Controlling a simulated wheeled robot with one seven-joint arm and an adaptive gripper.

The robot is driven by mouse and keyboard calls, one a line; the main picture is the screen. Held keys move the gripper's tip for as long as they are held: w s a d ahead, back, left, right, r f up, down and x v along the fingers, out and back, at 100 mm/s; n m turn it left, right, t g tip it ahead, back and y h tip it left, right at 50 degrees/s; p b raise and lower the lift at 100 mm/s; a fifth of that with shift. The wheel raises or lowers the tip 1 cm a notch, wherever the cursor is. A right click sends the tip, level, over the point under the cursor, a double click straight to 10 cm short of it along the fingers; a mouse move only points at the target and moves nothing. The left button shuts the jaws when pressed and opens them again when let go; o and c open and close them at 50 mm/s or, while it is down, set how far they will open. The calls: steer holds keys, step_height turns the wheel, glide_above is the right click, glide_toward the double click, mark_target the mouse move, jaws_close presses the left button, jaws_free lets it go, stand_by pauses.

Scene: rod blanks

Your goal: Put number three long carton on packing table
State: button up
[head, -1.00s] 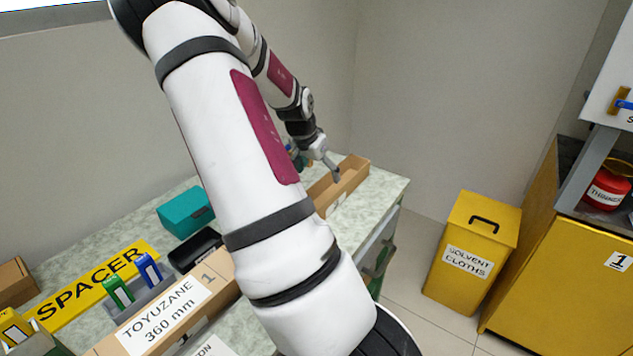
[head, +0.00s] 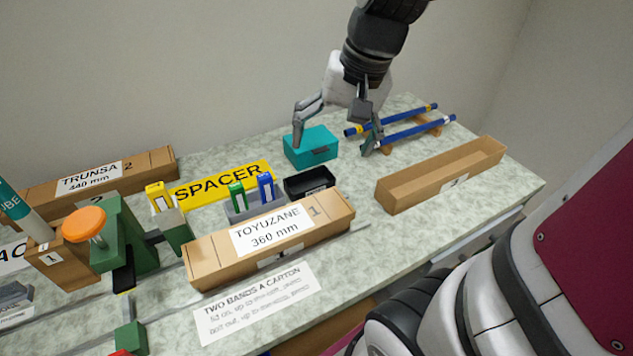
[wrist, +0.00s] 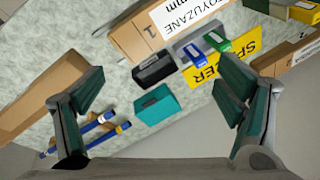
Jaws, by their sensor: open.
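A long, open, empty-looking cardboard carton (head: 412,194) lies on the right part of the green-speckled table (head: 385,245). Closed long cartons marked 1 (head: 330,222) and 2 (head: 150,163) lie on the same table. My gripper (head: 334,138) is open and empty, with its fingers wide apart. It hangs above the back of the table around the teal box, left of the open carton and apart from it.
Two blue rods (head: 415,130) lie on wooden rests behind the open carton. A teal box (head: 318,155), a black tray (head: 309,181) and a holder with green and blue items stand mid-table. A green fixture with an orange knob (head: 84,224) stands left. Table surface right of carton 1 is clear.

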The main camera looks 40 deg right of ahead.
steer(key=s+a+r+n+h, duration=0.1)
steer(key=s+a+r+n, duration=0.1)
steer(key=s+a+n, duration=0.5)
steer(key=s+a, duration=0.2)
steer(key=s, duration=0.4)
steer(key=shift+a, duration=0.25)
steer(key=shift+s+r, duration=0.1)
steer(key=shift+r, duration=0.05)
